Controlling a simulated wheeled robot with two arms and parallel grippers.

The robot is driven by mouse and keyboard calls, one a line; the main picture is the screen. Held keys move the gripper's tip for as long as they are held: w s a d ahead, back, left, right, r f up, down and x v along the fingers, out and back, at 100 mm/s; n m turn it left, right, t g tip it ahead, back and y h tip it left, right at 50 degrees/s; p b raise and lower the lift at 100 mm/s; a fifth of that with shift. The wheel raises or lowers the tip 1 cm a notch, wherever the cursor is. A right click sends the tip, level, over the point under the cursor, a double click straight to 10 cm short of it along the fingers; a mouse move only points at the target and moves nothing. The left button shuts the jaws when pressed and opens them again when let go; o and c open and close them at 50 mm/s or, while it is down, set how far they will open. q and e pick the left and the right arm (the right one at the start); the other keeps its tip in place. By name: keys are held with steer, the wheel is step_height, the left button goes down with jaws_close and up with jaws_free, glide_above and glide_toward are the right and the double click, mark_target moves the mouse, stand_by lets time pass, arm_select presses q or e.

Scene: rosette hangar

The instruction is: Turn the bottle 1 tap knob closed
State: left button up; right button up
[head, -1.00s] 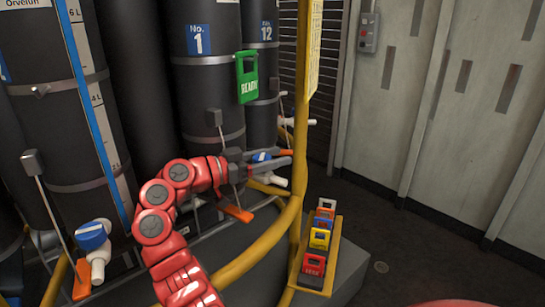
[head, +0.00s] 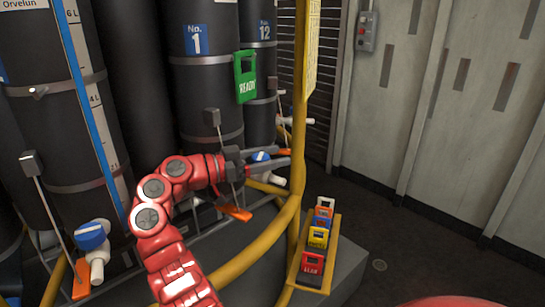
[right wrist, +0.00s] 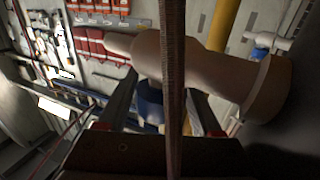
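Bottle 1 (head: 205,95) is a tall black cylinder with a blue "No. 1" label. Its tap has a blue knob (head: 260,157) and a white spout (head: 276,181), low on the bottle's right side. My right gripper (head: 284,158) is open, with one finger on each side of the blue knob. The right wrist view shows the blue knob (right wrist: 150,103) between the spread fingers, with the pale tap body (right wrist: 215,75) beyond. A brown vertical strip hides part of the knob and any gap there. My left gripper is not in view.
A green READY tag (head: 245,77) hangs at bottle 1. A curved yellow rail (head: 262,243) and a post (head: 300,110) stand close to my arm. A yellow rack (head: 330,257) holds several coloured tags. Another blue-knobbed tap (head: 91,236) is at left. Floor at right is clear.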

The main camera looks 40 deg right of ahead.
steer(key=shift+f+n+t+b, duration=0.1)
steer(key=shift+n+t+b, duration=0.2)
steer(key=shift+t, duration=0.3)
